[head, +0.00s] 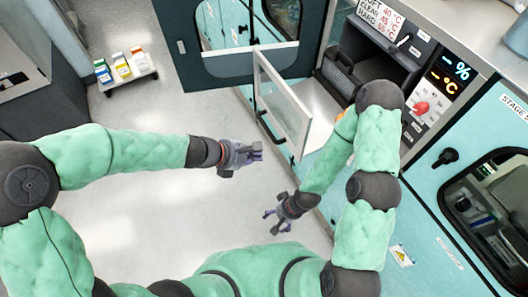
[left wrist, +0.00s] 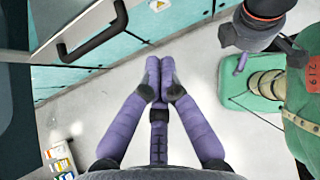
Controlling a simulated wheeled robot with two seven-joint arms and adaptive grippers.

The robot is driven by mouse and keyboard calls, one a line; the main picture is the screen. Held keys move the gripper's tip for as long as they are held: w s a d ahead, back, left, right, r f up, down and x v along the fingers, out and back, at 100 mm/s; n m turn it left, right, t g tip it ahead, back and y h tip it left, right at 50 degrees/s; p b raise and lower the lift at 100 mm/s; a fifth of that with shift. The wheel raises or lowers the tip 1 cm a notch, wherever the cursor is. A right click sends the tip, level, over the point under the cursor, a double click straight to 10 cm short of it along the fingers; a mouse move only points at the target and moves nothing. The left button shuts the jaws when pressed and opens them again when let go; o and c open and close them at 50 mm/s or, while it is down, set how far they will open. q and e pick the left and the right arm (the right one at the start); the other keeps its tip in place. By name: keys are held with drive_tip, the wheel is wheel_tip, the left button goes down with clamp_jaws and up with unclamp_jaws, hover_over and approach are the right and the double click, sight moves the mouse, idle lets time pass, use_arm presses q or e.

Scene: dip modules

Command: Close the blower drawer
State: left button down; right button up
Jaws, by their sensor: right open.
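The blower drawer appears to be the pulled-out unit with a pale-framed front panel (head: 304,125) in the head view, standing out from the machine's dark bay. Its black bar handle (head: 268,130) is on the outer side. In the left wrist view a black handle (left wrist: 95,34) shows at the upper left. My left gripper (head: 259,151) is near the drawer front, below and left of the handle, apart from it. Its fingers (left wrist: 159,68) are together with nothing between them. My right gripper (head: 270,219) is open and empty, lower down over the floor. My right arm hides part of the bay.
A dark door (head: 215,72) with a window stands open left of the bay. A control panel (head: 428,100) with a red knob is at the right. Floor around the left gripper is clear.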

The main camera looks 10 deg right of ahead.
use_arm(q)
drive_tip(key=d+r+b+x, duration=0.2)
drive_tip(key=x, duration=0.9)
drive_tip(key=shift+w+d+f, duration=0.2)
drive_tip(key=shift+w+f, duration=0.1)
drive_tip(key=shift+w, duration=0.2)
use_arm(e)
drive_tip(key=shift+w+f, duration=0.1)
drive_tip(key=shift+f, duration=1.25)
use_arm(q)
drive_tip(key=shift+d, duration=0.15)
